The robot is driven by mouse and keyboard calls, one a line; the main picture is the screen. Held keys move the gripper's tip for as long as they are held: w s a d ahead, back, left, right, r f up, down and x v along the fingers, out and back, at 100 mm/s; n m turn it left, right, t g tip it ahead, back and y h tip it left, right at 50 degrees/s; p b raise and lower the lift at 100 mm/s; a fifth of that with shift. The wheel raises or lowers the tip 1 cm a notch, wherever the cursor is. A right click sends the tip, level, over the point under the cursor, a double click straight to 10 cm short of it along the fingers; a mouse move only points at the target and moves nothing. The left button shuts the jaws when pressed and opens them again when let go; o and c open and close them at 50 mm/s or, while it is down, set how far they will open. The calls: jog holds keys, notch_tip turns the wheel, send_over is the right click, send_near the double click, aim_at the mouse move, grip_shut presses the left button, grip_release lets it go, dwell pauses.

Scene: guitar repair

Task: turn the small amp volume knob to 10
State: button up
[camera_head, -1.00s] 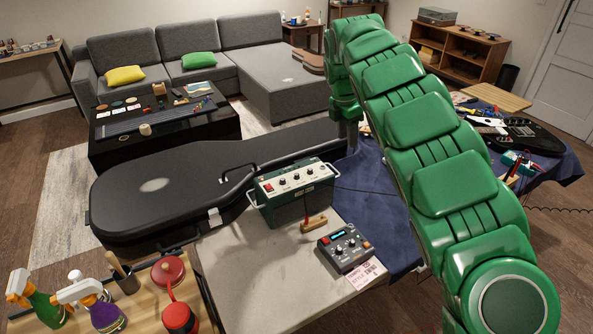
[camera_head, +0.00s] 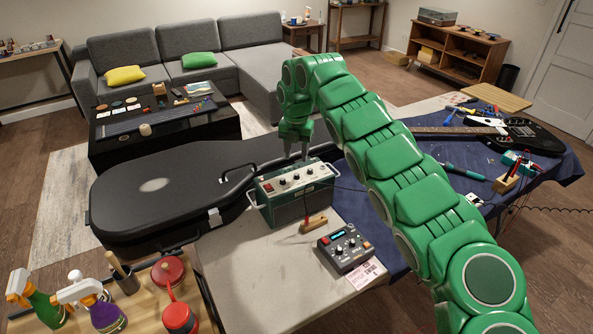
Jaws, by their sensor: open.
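The small amp (camera_head: 296,196) is a green box with a pale top panel. It stands on the light table beside the black guitar case. Several dark knobs and a red light sit in a row on its panel. The knobs (camera_head: 296,177) are too small for me to read their labels or settings. My gripper (camera_head: 294,153) is green, points down and is open. It is above the back of the amp's panel, near the middle knobs, and appears empty. I cannot tell whether its fingertips touch anything.
A blue cloth (camera_head: 480,165) with a black guitar (camera_head: 533,137) lies to the right.

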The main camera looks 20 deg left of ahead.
aim_at(296, 174)
jog(key=shift+f, duration=3.6)
grip_shut()
